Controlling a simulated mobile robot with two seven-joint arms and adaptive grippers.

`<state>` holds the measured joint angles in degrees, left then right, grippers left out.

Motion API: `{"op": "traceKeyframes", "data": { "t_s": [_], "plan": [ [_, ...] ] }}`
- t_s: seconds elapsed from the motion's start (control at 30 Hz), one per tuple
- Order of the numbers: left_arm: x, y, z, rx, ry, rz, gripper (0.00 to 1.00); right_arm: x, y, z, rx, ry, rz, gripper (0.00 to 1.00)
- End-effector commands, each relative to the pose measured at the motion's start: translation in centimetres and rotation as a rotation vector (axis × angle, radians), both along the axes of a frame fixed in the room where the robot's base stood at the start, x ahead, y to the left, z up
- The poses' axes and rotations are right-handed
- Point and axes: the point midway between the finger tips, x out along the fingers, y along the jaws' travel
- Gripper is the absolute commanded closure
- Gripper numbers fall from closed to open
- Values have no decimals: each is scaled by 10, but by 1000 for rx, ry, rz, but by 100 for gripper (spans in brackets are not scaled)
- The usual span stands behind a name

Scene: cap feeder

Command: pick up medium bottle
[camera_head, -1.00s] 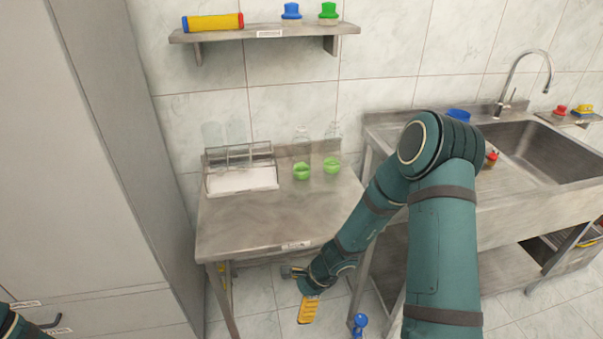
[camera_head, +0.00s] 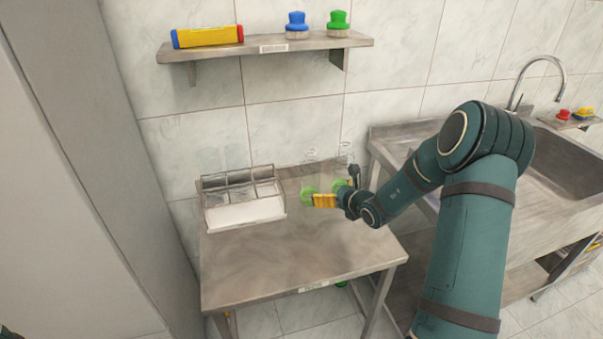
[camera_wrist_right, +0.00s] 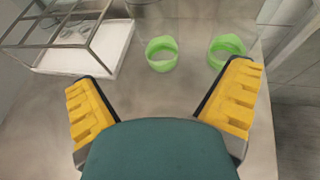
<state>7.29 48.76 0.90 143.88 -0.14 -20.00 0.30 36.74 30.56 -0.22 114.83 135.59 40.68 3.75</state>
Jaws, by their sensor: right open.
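Two clear glass bottles with green bands stand at the back of the steel table; I cannot tell which is the medium one. The left bottle (camera_head: 311,158) and right bottle (camera_head: 346,152) are faint in the head view. In the right wrist view I see the left green band (camera_wrist_right: 162,54) and right green band (camera_wrist_right: 227,49) beyond the fingertips; the glass hardly shows. My right gripper (camera_head: 328,200) has yellow finger pads and is in front of the bottles, partly covering their bases. It is open in the wrist view (camera_wrist_right: 163,80), with nothing between its fingers. My left gripper is out of view.
A metal rack with a white tray (camera_head: 245,215) stands left of the bottles, with faint clear containers behind. A wall shelf (camera_head: 270,47) holds a yellow item and two brushes. A sink (camera_head: 570,165) is at the right. The table's front (camera_head: 290,265) is clear.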

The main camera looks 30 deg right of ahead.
Motion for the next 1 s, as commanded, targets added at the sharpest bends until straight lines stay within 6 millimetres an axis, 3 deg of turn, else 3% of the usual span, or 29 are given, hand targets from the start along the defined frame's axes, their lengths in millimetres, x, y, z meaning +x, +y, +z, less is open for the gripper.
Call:
{"op": "traceKeyframes", "data": {
  "t_s": [0.43,0.77,1.0],
  "plan": [
    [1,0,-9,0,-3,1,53,64,2,-29,0,1,2,0],
    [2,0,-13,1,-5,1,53,87,3,-41,1,1,2,0],
    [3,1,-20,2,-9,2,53,117,5,-57,1,0,2,0]
  ]
}}
